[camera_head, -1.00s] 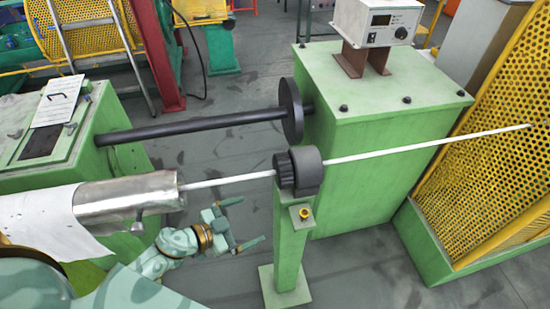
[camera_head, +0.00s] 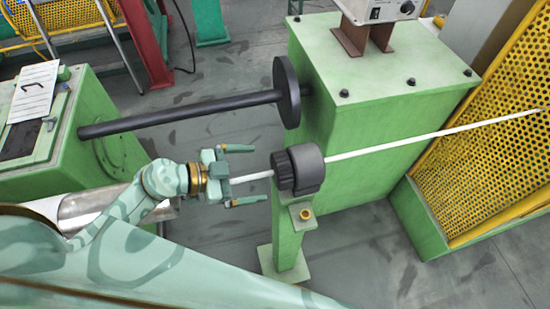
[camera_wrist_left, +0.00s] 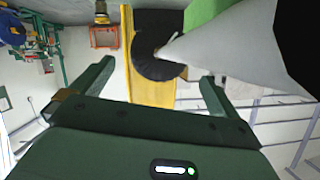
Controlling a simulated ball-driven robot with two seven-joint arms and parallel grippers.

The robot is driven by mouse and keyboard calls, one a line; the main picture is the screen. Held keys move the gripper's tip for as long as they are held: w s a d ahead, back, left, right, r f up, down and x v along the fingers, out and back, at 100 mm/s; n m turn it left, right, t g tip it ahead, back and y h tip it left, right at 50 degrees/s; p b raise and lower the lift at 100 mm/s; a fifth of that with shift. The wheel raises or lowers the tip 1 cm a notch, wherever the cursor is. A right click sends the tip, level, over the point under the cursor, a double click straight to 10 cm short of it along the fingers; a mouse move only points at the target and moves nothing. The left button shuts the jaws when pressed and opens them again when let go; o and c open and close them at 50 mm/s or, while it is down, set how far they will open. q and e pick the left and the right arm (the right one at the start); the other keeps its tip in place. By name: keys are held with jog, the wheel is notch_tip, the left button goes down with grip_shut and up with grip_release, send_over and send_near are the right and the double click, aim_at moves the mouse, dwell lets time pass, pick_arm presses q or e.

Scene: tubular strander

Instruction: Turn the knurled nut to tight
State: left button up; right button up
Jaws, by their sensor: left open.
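The black knurled nut (camera_head: 283,171) sits around the pale rod, against the dark grey round holder (camera_head: 309,166) on top of a green post. In the left wrist view a dark round face, likely the nut (camera_wrist_left: 150,50), lies beyond the fingertips, partly covered by the pale rod (camera_wrist_left: 235,50). My left gripper (camera_head: 246,175) is open, left of the nut and apart from it. Its fingers lie on either side of the rod and point toward the nut. My right gripper is not in view.
The green post (camera_head: 288,238) stands on the floor. A black shaft (camera_head: 190,118) with a disc (camera_head: 287,92) runs behind my left gripper. A large green cabinet (camera_head: 375,120) stands behind the nut, and a yellow perforated guard (camera_head: 495,150) at right. The floor in front is clear.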

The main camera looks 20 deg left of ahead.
aim_at(274, 171)
pick_arm(q)
jog(key=x, duration=0.7)
jog(key=shift+w+d+f+b, duration=0.1)
jog(key=shift+w+d+b, duration=0.1)
jog(key=shift+b, duration=0.1)
jog(key=shift+s, duration=0.1)
jog(key=c, duration=0.9)
